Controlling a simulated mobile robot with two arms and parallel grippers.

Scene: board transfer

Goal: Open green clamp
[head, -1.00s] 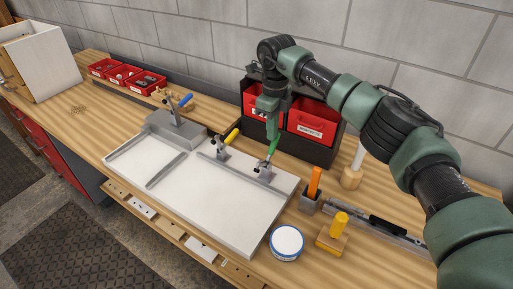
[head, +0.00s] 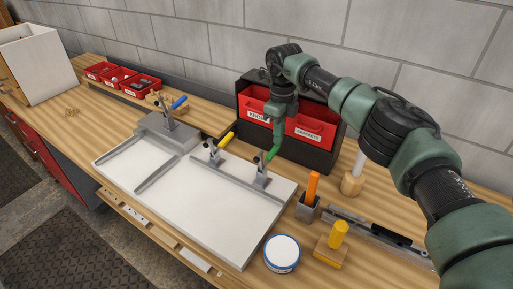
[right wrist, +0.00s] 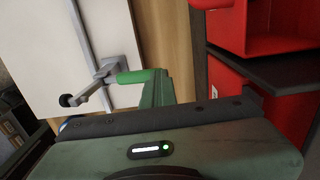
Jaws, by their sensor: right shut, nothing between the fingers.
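The green clamp (head: 262,180) stands at the right back edge of the white board (head: 215,208). Its green handle (head: 273,153) leans back toward the red bins, away from the board. My right gripper (head: 279,138) is shut and empty, its tip at the handle's upper end. In the right wrist view the green handle (right wrist: 136,76) points at my finger (right wrist: 157,90); they look close or touching, and I cannot tell which. The clamp's metal arm and dark tip (right wrist: 68,100) show there too. My left gripper is not in view.
Yellow-handled (head: 226,138) and blue-handled (head: 179,102) clamps stand to the left. A black rack with red bins (head: 310,130) is close behind my right gripper. An orange-handled tool (head: 313,186), a yellow-knobbed block (head: 338,235) and a round tin (head: 282,252) stand at right front.

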